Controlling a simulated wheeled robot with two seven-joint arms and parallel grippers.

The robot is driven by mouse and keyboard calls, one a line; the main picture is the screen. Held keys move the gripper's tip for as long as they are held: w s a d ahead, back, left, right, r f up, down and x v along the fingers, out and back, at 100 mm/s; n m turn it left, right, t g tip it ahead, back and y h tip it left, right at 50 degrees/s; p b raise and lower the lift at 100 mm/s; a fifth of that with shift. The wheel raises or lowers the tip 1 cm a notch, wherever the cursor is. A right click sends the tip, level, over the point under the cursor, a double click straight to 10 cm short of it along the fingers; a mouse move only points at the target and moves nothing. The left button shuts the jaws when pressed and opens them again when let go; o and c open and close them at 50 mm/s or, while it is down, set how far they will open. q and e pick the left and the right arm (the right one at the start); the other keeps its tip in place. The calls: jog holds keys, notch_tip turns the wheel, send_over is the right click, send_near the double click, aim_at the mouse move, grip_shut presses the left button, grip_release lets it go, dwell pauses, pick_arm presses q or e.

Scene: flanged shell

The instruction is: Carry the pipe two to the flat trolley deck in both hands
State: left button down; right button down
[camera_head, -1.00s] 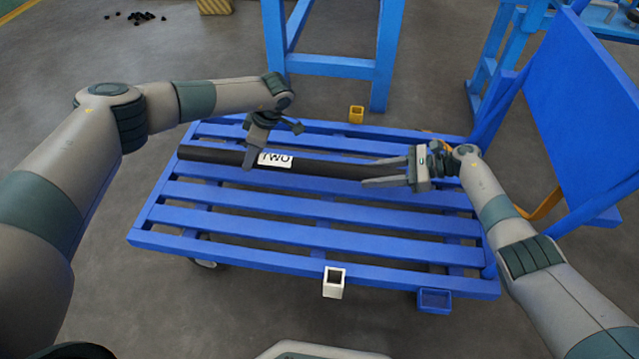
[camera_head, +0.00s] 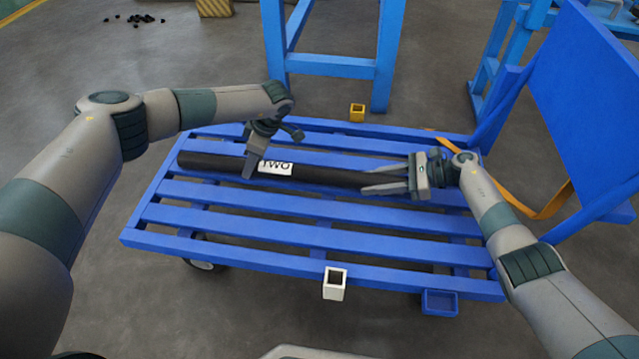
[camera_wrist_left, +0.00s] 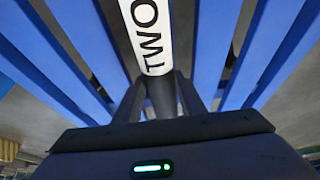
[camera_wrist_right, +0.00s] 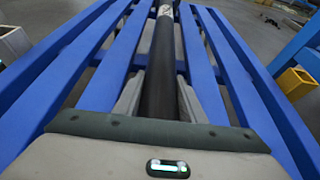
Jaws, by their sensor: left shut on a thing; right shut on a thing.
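The pipe two (camera_head: 325,176) is a long black tube with a white label reading TWO. It lies lengthwise over the far half of the blue slatted trolley deck (camera_head: 265,232); I cannot tell whether it touches the slats. My left gripper (camera_head: 253,166) is shut on the pipe just left of the label, and the label shows large in the left wrist view (camera_wrist_left: 152,40). My right gripper (camera_head: 375,185) is shut on the pipe near its right end. In the right wrist view the pipe (camera_wrist_right: 158,80) runs straight between the fingers.
A blue upright panel (camera_head: 585,95) stands at the deck's right end. A white square socket (camera_head: 334,284) and a blue one (camera_head: 440,302) sit at the near edge, a yellow one (camera_head: 357,112) at the far edge. A blue stand (camera_head: 330,66) is behind.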

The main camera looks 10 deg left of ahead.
pick_arm(q)
jog(key=c, duration=1.2)
grip_release()
pick_arm(e)
jog(key=c, duration=1.2)
grip_release()
pick_arm(q)
jog(key=shift+o, duration=0.2)
pick_arm(e)
jog(key=shift+o, duration=0.2)
pick_arm(q)
jog(key=shift+r, duration=0.1)
jog(key=v, duration=1.2)
jog(key=shift+r, duration=0.1)
pick_arm(e)
jog(key=shift+r, duration=0.15)
pick_arm(q)
notch_tip(320, 180, up, 30)
jog(key=p, duration=3)
pick_arm(e)
notch_tip(320, 180, up, 30)
